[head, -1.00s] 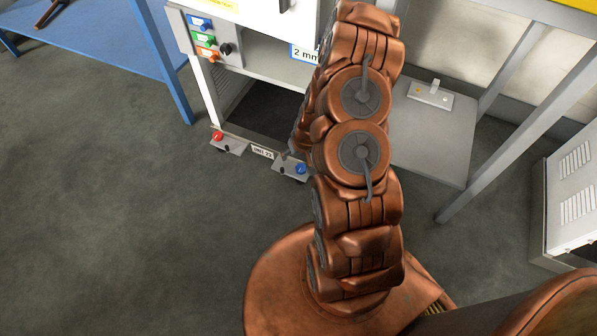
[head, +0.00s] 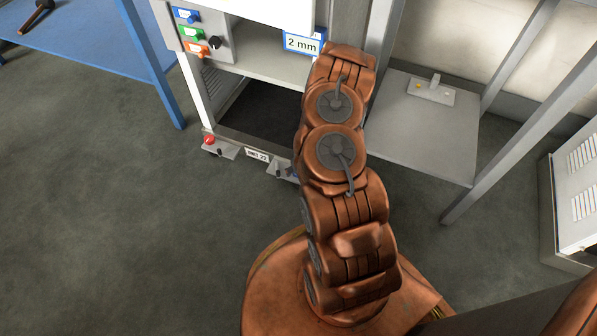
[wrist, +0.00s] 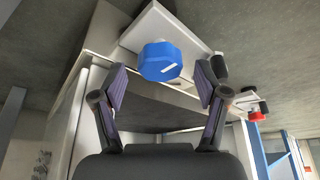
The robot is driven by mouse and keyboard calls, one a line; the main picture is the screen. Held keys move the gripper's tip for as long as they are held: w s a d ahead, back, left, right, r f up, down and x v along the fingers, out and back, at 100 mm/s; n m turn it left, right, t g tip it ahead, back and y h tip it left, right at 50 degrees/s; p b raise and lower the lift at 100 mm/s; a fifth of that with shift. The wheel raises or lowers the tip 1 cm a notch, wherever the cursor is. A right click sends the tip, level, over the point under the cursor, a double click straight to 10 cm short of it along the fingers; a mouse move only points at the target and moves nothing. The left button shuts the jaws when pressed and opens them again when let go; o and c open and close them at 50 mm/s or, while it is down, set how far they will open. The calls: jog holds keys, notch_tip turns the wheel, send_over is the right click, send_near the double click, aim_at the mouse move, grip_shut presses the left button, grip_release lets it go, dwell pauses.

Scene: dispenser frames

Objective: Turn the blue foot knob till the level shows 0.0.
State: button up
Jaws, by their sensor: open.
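The blue foot knob (wrist: 160,62) is faceted, with a white mark on its face. In the wrist view it sits on a pale foot plate (wrist: 160,28), just beyond and between my fingertips. My gripper (wrist: 160,84) is open, one finger on each side of the knob's line, with no clear contact. In the head view my arm hides most of the knob and the gripper. No level reading can be made out in either view.
A red foot knob (head: 209,140) is at the unit's left foot. The unit carries a "2 mm" sign (head: 302,43) and a "UNIT 22" label (head: 257,154). A blue table (head: 90,40) stands left, a grey cabinet (head: 575,200) right. Floor at left is clear.

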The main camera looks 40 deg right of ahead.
jog(key=shift+w+f, duration=0.15)
jog(key=shift+f, duration=0.15)
jog(key=shift+c, duration=0.3)
jog(key=c, duration=1.1)
jog(key=shift+r+m+p, duration=0.1)
jog(key=shift+m+p, duration=0.3)
jog(key=shift+p, duration=0.1)
